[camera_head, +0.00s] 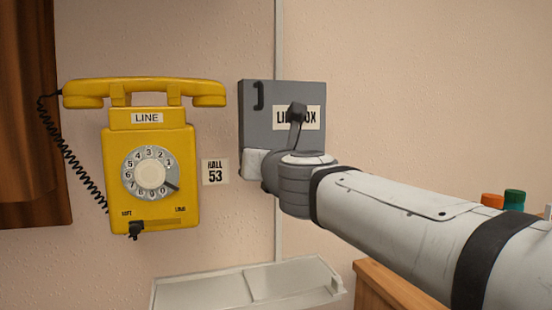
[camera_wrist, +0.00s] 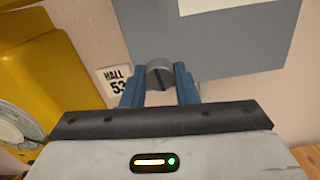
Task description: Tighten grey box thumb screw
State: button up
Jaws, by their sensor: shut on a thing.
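The grey box (camera_head: 254,120) is fixed to the wall right of the yellow phone, with a partly covered label on its front. It also shows in the wrist view (camera_wrist: 240,50). The thumb screw (camera_wrist: 160,74), a round grey head with a slot, sits at the lower edge of the box in the wrist view. My gripper (camera_wrist: 159,88) has its two blue fingers on either side of the screw head, shut on it. In the head view my arm and wrist hide the screw and the fingers.
The yellow dial phone (camera_head: 150,175) hangs close on the left, with its coiled cord (camera_head: 78,165). A HALL 53 card (camera_head: 215,172) is on the wall between them. A pale tray (camera_head: 215,290) stands below. Orange (camera_head: 492,200) and green (camera_head: 514,198) caps show behind my arm.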

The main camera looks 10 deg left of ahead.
jog(key=o, duration=1)
jog(key=p+v, duration=0.1)
jog(key=v, duration=0.6)
jog(key=shift+s+d, duration=0.25)
jog(key=shift+s, duration=0.05)
